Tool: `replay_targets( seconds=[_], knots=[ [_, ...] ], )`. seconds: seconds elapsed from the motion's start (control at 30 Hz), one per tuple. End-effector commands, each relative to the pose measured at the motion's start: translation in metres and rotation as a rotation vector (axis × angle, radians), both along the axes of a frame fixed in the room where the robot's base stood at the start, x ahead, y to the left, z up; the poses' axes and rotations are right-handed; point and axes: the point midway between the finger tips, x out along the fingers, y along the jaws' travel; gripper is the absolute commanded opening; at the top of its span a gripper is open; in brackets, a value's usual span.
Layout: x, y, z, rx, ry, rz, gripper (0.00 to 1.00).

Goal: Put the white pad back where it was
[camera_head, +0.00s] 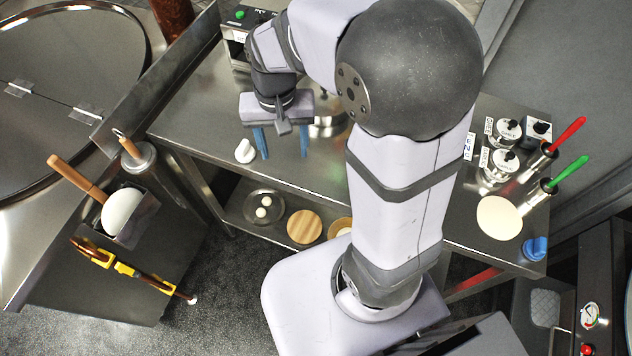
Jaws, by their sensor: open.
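A white rounded pad (122,211) with a wooden handle (76,176) sits in a metal holder (140,226) on the side of the counter at the left. My gripper (282,145) is over the steel table (210,110), with its two blue fingers well apart and nothing between them. It is to the right of the pad and apart from it. A small white object (245,151) stands on the table just left of the left finger. I cannot tell what it is. My arm hides the middle of the table.
A round tandoor lid (60,95) is at the far left. A pale flat disc (499,218), several canisters and red (570,131) and green (572,168) handled tools are on the right. The lower shelf holds a dish with dough balls (264,206) and a wooden disc (304,227).

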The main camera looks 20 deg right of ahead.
Motion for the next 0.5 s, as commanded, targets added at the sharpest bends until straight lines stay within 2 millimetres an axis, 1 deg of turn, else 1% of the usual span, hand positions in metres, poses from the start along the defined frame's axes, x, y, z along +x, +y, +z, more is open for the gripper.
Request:
replay_targets(
  seconds=[0.03, 0.1, 0.23, 0.3, 0.37, 0.5],
  knots=[
    [-0.019, -0.009, -0.005, 0.0, 0.0, 0.05, 0.55],
    [-0.041, -0.017, -0.012, 0.0, 0.0, 0.127, 0.55],
    [-0.074, -0.028, -0.025, -0.001, 0.001, 0.24, 0.55],
    [-0.086, -0.031, -0.029, -0.001, 0.0, 0.283, 0.55],
    [-0.093, -0.033, -0.032, -0.001, 0.001, 0.307, 0.55],
    [-0.099, -0.034, -0.035, -0.002, 0.0, 0.332, 0.55]
  ],
)
